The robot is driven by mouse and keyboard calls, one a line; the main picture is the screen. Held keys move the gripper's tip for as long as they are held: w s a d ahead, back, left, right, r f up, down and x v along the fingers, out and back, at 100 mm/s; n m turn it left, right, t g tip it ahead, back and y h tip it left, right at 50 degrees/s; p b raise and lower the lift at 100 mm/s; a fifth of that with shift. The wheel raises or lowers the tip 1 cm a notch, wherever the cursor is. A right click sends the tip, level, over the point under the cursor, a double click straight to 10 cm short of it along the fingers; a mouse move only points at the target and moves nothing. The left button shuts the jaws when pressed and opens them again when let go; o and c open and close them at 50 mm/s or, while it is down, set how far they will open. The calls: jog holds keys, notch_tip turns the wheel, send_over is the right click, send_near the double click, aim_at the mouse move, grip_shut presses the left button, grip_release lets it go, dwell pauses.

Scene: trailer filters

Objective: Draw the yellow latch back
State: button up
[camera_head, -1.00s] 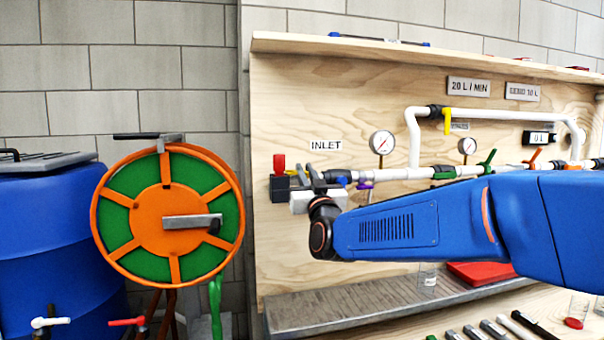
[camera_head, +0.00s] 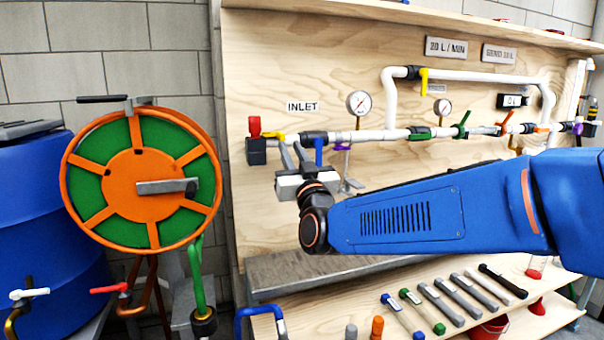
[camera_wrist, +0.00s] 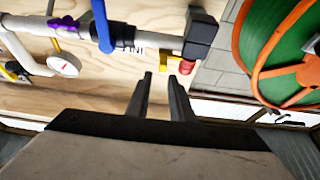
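A small yellow latch (camera_head: 278,136) sits on the inlet pipe, between the black end block (camera_head: 256,151) with its red knob (camera_head: 254,126) and a dark fitting. In the head view my gripper (camera_head: 291,146) is just below and in front of that pipe. Its two fingers are apart, with nothing seen between them. In the wrist view my gripper (camera_wrist: 160,77) points at the board near the red knob (camera_wrist: 187,67) and the black block (camera_wrist: 201,35).
A blue lever (camera_head: 319,152) hangs from the pipe just right of my fingers. A separate yellow lever (camera_head: 424,82) is on the upper white pipe. An orange and green hose reel (camera_head: 140,180) stands left. Several tools lie on the lower shelf (camera_head: 340,305).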

jog(key=v, duration=0.9)
jog(key=shift+w+d+f, duration=0.1)
jog(key=s+d+f+g+h, duration=0.1)
jog(key=s+d+f+g, duration=0.25)
jog(key=d+f, duration=0.35)
jog(key=s+d+f+g+h, duration=0.1)
jog(key=s+d+f+g, duration=0.1)
jog(key=d+f+g, duration=0.5)
jog(key=s+d+f+m+g+h, duration=0.1)
jog(key=s+d+f+g, duration=0.1)
jog(key=s+d+f, duration=0.2)
jog(key=s+d+f+m+g+h, duration=0.1)
jog(key=s+d+f, duration=0.3)
jog(key=s, duration=0.6)
jog(key=s+d+f+m+g+h, duration=0.1)
jog(key=s+d+f+g+h, duration=0.1)
jog(key=s+f, duration=0.4)
jog(key=shift+s+d+g, duration=0.45)
jog(key=shift+d+g, duration=0.2)
jog(key=shift+d, duration=0.3)
